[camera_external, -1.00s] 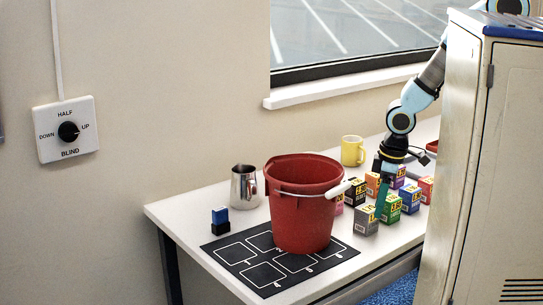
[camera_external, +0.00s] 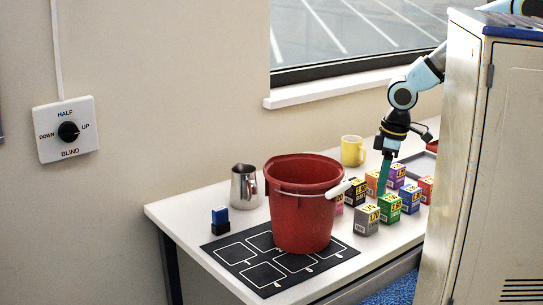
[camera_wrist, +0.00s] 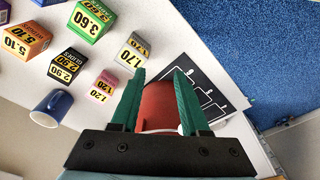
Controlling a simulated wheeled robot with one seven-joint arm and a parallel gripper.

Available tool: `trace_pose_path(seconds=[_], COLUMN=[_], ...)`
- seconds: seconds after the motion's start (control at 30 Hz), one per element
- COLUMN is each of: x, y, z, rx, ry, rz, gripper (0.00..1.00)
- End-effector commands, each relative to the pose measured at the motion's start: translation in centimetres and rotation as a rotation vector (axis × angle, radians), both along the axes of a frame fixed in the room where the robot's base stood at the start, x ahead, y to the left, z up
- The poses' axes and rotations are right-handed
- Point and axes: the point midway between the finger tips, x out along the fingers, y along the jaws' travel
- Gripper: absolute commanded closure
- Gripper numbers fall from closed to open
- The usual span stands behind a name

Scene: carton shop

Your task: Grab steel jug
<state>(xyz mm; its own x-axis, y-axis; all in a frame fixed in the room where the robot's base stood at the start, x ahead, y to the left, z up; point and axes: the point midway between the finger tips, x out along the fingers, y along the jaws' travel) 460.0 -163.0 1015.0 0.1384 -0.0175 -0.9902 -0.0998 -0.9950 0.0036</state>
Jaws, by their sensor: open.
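The steel jug (camera_external: 245,187) stands upright on the white table, left of and behind the red bucket (camera_external: 305,215), with its handle side close to the bucket. I cannot make out the jug in the wrist view. My gripper (camera_external: 383,192) points down over the boxes to the right of the bucket, well apart from the jug. In the wrist view its green fingers (camera_wrist: 160,75) are spread open with nothing held between them. The bucket (camera_wrist: 158,105) shows beyond and between them.
Several price-marked boxes (camera_external: 364,220) stand right of the bucket. A yellow mug (camera_external: 352,150) is behind them; a mug in the wrist view (camera_wrist: 52,107) looks blue. The bucket rests on a black marked mat (camera_external: 240,252). A locker (camera_external: 500,170) hides the table's right end.

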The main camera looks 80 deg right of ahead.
Motion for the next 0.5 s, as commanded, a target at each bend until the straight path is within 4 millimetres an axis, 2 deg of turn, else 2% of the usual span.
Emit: trace_pose_path(seconds=[0.1, 0.3, 0.5], x=[0.1, 0.3, 4.6], y=[0.0, -0.3, -4.3], z=[2.7, 6.3, 6.8], rx=[-0.001, -0.008, -0.118], ry=[-0.007, -0.009, -0.123], rz=[-0.001, -0.004, -0.037], gripper=[0.55, 0.55, 0.55])
